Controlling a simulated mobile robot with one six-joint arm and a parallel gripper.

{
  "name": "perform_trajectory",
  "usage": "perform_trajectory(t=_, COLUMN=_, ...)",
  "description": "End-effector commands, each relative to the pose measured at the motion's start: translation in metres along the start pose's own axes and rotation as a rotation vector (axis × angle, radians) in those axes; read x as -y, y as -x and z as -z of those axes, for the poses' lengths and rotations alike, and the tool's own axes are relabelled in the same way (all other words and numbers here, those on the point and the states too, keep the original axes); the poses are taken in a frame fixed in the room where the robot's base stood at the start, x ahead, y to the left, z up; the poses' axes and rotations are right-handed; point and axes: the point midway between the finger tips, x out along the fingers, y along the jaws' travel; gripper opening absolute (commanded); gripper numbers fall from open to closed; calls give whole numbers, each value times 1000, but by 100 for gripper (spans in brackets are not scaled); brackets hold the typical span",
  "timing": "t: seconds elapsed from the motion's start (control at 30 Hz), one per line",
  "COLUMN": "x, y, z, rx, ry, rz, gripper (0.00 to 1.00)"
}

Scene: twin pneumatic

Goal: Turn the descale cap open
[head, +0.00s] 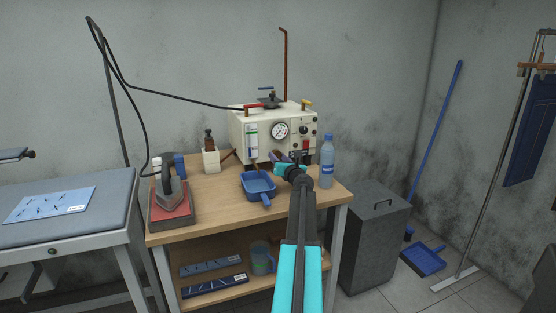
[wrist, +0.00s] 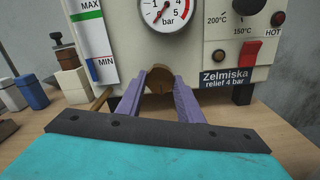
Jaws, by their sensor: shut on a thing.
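The descale cap (wrist: 159,76) is a round brown, brass-like cap low on the front of the cream steam boiler (head: 240,125). In the wrist view it sits between the two purple fingers of my gripper (wrist: 161,80), one on each side. The gripper is shut on it. In the head view my gripper (head: 279,159) reaches to the lower front of the boiler and hides the cap. I cannot tell from these frames how far the cap is turned.
The boiler carries a pressure gauge (head: 280,131), a level glass (head: 251,139) and a red switch (wrist: 247,60). A blue scoop-like tray (head: 258,184) lies left of my gripper, a water bottle (head: 327,163) right. An iron (head: 171,184) stands further left on the wooden bench (head: 220,207).

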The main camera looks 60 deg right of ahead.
Motion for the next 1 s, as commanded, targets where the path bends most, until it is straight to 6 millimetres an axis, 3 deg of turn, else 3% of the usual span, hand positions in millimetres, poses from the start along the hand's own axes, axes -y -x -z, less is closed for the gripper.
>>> perform_trajectory(t=0.13, x=-1, y=0, z=0, rx=-1, ry=-1, rz=-2, gripper=11)
perform_trajectory(t=0.17, x=-1, y=0, z=0, rx=-1, ry=-1, rz=-2, gripper=38)
perform_trajectory(t=0.27, x=-1, y=0, z=0, rx=-1, ry=-1, rz=-1, gripper=52)
perform_trajectory(t=0.67, x=0, y=2, z=0, rx=0, ry=-2, rz=0, gripper=52)
perform_trajectory(t=1.0, x=-1, y=24, z=0, rx=0, ry=-2, rz=0, gripper=52)
